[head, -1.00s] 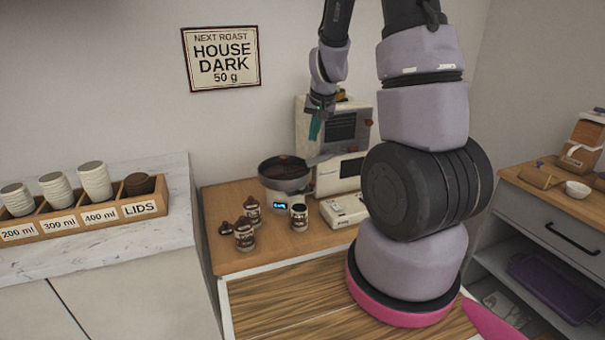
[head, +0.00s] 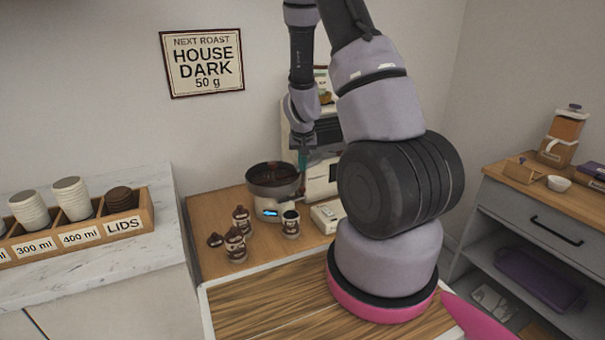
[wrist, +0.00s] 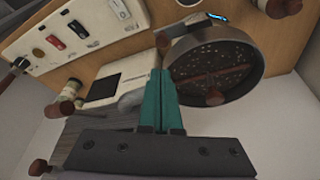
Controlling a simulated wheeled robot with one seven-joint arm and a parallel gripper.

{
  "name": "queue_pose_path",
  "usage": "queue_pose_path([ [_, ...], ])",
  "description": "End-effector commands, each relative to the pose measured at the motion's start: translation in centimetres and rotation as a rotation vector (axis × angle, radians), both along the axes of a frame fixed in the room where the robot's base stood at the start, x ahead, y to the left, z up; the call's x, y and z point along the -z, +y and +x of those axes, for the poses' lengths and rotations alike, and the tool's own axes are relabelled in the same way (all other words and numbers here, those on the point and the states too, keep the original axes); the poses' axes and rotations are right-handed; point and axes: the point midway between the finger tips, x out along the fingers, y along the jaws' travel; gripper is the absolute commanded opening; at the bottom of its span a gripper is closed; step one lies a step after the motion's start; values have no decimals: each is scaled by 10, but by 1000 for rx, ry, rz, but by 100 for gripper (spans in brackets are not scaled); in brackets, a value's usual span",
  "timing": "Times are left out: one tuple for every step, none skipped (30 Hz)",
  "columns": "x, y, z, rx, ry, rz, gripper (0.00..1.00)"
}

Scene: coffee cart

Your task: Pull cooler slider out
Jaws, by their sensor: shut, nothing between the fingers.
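The round cooler pan (head: 273,175), dark inside with a lit blue display on its base, stands on the wooden counter beside the roaster. In the wrist view, the cooler (wrist: 228,60) shows its perforated floor with a brownish streak across it. A brown knob (wrist: 215,98) shows at its near rim; I cannot tell whether this is the slider. My gripper (head: 303,163) points down just right of the cooler, in front of the roaster. In the wrist view, its teal fingers (wrist: 160,80) are together and empty, beside the pan's left rim. They look apart from the knob.
The roaster body (head: 322,180) stands close behind my gripper. Its switch panel (wrist: 68,35) shows in the wrist view. Brown jars (head: 236,245) and a dark-topped canister (head: 290,223) stand in front of the cooler. The front wooden surface (head: 270,300) is clear left of my base.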

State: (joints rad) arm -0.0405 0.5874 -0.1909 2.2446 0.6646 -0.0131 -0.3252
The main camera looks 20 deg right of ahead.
Motion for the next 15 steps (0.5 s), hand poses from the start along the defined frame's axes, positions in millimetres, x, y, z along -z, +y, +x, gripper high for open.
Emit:
queue_pose_path([
  [8,-2,1,4,4,1,0],
  [13,-3,3,4,3,2,0],
  [20,-4,5,5,4,3,0],
  [26,-4,6,4,5,3,0],
  [31,-6,8,4,5,2,0],
  [38,-6,11,4,4,3,0],
  [44,-7,12,5,4,3,0],
  [49,-8,14,4,4,3,0],
  [55,-9,16,4,4,3,0],
  [60,-10,18,5,3,2,0],
  [64,-10,19,5,3,3,0],
  [69,-10,21,4,4,3,0],
  [72,-11,22,3,3,3,0],
  [75,-12,23,3,2,2,0],
  [78,-12,24,2,2,2,0],
])
